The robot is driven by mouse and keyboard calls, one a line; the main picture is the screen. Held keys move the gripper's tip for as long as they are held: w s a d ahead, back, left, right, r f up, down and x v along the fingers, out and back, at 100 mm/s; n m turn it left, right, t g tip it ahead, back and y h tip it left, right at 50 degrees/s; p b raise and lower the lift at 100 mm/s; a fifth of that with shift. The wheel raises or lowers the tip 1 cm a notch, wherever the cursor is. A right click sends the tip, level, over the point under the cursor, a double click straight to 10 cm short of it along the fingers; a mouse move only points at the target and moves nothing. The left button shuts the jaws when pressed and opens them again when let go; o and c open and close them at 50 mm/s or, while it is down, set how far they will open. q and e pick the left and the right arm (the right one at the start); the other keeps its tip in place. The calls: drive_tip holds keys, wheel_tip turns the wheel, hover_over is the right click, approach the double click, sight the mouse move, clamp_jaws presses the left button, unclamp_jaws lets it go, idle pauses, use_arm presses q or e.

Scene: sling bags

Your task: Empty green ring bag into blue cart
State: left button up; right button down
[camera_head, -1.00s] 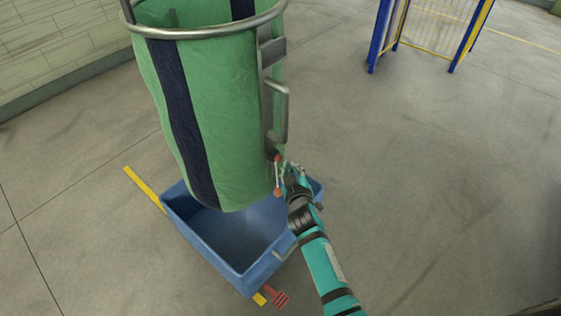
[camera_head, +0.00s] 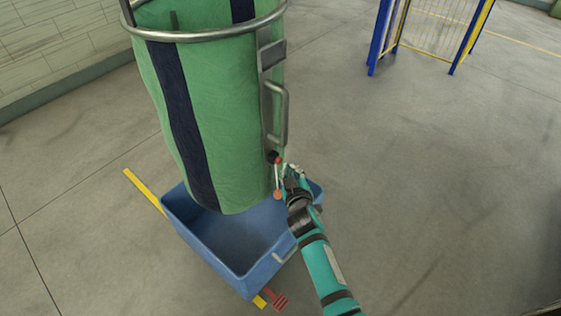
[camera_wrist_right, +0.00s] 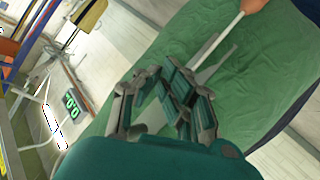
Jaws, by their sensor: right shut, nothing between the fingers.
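The green bag (camera_head: 232,120) with a dark blue stripe hangs upright from a metal ring (camera_head: 205,34) over the blue cart (camera_head: 255,272). Its lower end hides part of the cart; the visible cart floor looks empty. An orange knob (camera_head: 277,195) is on a thin pale rod nearby. My right gripper (camera_head: 285,172) is shut and empty beside this rod. In the right wrist view, the gripper (camera_wrist_right: 160,85) is in front of the green cloth (camera_wrist_right: 245,80). My left gripper is not in view.
A blue and yellow frame with mesh (camera_head: 430,30) stands at the back right. A low block wall (camera_head: 60,45) is at the left. A red piece (camera_head: 276,299) sticks out at the cart's front. Floor to the right is clear. A green-digit display (camera_wrist_right: 71,104) shows in the wrist view.

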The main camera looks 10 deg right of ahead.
drive_tip(key=shift+w+a, duration=0.1)
drive_tip(key=shift+w, duration=0.05)
idle(0.3)
drive_tip(key=shift+w+a+r, duration=0.1)
drive_tip(key=shift+w+a, duration=0.15)
